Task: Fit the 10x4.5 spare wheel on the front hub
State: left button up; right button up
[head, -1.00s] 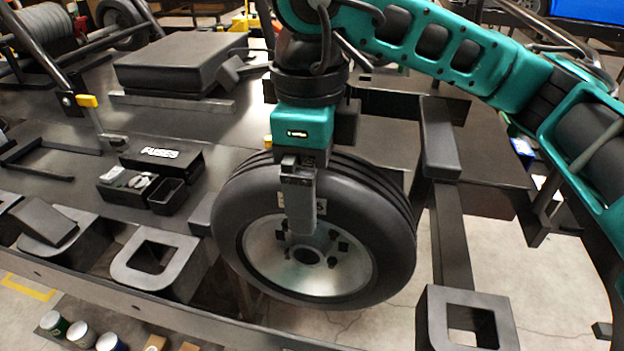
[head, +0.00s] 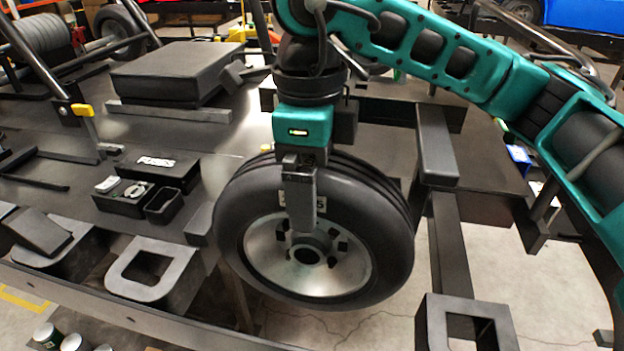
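The spare wheel (head: 271,262) is a black tyre on a silver rim with a dark centre hole, upright in the middle of the head view. A light label on its sidewall is partly covered, with a "5" showing. My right gripper (head: 301,205) comes down from above on the teal arm. One finger lies over the outer face of the tyre and rim; the other is hidden behind the wheel. The gripper appears shut on the tyre. I cannot make out the front hub; the wheel covers the area behind it. My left gripper is out of view.
The dark kart floor carries a FUSES box (head: 161,171) and a black seat-like block (head: 180,73). Black frame bars (head: 452,240) stand close right of the wheel. A grey U-shaped bracket (head: 151,272) is at its left. Cans (head: 75,342) sit low at left.

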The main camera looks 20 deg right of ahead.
jog(key=shift+w+d+r, duration=0.25)
jog(key=shift+w+d, duration=0.15)
jog(key=shift+w, duration=0.2)
dwell(0.6)
jog(key=o, duration=1.7)
jog(key=shift+f, duration=0.15)
notch_tip(320, 180, up, 8)
jog(key=p, duration=0.5)
jog(key=shift+a, duration=0.1)
